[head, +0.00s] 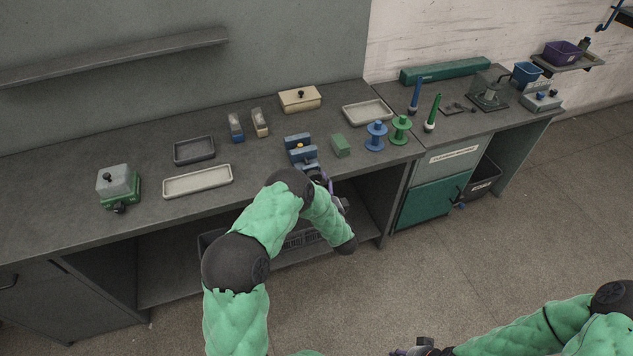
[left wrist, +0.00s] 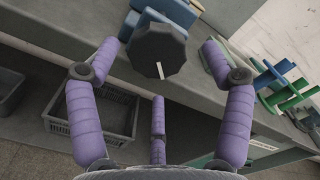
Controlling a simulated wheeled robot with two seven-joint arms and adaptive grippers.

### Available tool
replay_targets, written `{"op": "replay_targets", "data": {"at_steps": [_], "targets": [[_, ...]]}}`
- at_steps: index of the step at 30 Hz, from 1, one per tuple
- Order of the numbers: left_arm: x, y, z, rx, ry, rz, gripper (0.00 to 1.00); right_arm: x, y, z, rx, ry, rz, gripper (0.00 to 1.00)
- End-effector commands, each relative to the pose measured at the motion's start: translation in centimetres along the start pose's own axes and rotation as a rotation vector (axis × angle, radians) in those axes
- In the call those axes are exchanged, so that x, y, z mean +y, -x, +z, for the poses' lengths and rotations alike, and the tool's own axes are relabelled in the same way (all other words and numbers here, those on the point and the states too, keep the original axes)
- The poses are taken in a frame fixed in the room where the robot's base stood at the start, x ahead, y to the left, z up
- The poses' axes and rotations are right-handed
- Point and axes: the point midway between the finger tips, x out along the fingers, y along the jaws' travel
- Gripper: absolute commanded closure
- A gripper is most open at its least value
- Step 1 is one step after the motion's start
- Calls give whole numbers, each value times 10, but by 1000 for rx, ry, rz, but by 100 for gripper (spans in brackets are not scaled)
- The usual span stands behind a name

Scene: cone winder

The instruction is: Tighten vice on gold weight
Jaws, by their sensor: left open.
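The blue vice (head: 302,154) stands at the front edge of the workbench. A small gold weight (head: 299,146) shows between its jaws; I cannot tell whether both jaws touch it. In the left wrist view the vice's dark, many-sided knob (left wrist: 158,48) faces me, with a white mark on it. The vice's blue body (left wrist: 172,12) is behind the knob. My left gripper (left wrist: 158,68) is open, its purple fingers spread on either side of the knob, apart from it. In the head view it (head: 324,180) is partly hidden by my arm. My right gripper (head: 412,349) is cut off at the bottom edge.
A green block (head: 340,146), blue spool (head: 376,134) and green spool (head: 400,130) stand right of the vice. A pale tray (head: 198,181) lies to the left. A dark crate (left wrist: 105,112) sits on the shelf below the bench.

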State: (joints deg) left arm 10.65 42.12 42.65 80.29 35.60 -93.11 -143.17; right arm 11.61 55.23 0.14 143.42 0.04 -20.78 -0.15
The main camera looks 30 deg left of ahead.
Motion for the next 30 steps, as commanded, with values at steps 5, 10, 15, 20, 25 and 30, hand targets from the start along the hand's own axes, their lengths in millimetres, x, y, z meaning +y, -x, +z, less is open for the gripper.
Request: {"op": "replay_targets", "data": {"at_steps": [5,10,15,20,25,30], "targets": [[-1,38,-2,6,-2,-3,20,0,0,0,0,0,0,53],[-2,68,-2,5,-1,-4,20,0,0,0,0,0,0,53],[-2,87,-2,4,0,-4,20,0,0,0,0,0,0,53],[-1,93,-1,2,0,-3,20,0,0,0,0,0,0,53],[-1,94,-1,1,0,-3,20,0,0,0,0,0,0,53],[-1,93,-1,2,0,-3,20,0,0,0,0,0,0,53]]}}
